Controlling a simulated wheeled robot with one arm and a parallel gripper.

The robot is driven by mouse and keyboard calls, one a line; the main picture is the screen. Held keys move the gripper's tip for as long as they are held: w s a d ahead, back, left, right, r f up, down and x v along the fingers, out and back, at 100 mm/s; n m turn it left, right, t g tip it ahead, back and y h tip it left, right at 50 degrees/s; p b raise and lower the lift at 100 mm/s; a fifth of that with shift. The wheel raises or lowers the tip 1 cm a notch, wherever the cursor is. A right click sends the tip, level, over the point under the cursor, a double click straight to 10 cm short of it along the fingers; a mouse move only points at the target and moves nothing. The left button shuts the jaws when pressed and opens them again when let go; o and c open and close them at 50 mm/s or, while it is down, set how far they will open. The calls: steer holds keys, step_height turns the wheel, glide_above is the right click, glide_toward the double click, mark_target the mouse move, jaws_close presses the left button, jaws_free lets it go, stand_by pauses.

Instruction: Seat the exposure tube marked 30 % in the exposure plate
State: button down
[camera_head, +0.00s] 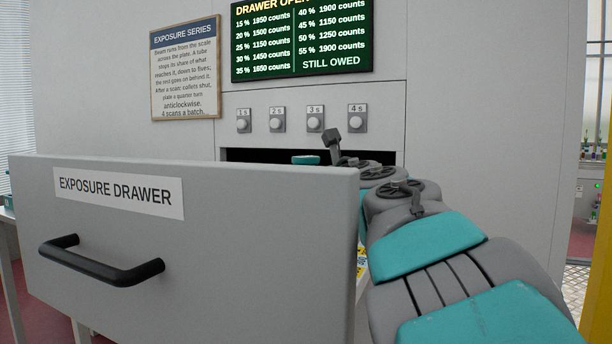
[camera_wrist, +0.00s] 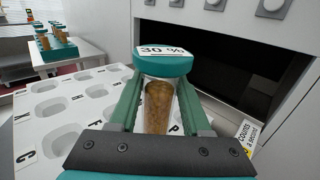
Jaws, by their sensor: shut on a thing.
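My gripper (camera_wrist: 160,92) is shut on a clear tube (camera_wrist: 158,112) with brown grainy contents. Its teal cap (camera_wrist: 162,66) carries a white label reading 30 %. The tube stands roughly upright between the green fingers, in front of the dark drawer opening. Whether the tube's lower end touches the plate is hidden by my gripper. In the head view a teal piece (camera_head: 305,160), probably the cap, shows above the drawer front; the fingers are hidden there.
The exposure drawer (camera_head: 200,235) is pulled open, its front with a black handle (camera_head: 100,262) hiding the plate. Numbered knobs (camera_head: 277,125) sit on the wall above the opening. A side table (camera_wrist: 85,58) holds a teal rack (camera_wrist: 55,50) with several tubes.

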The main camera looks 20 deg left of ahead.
steer(key=shift+f+b, duration=2.35)
steer(key=shift+f, duration=0.05)
steer(key=shift+c, duration=1.4)
jaws_free()
steer(key=shift+r, duration=0.1)
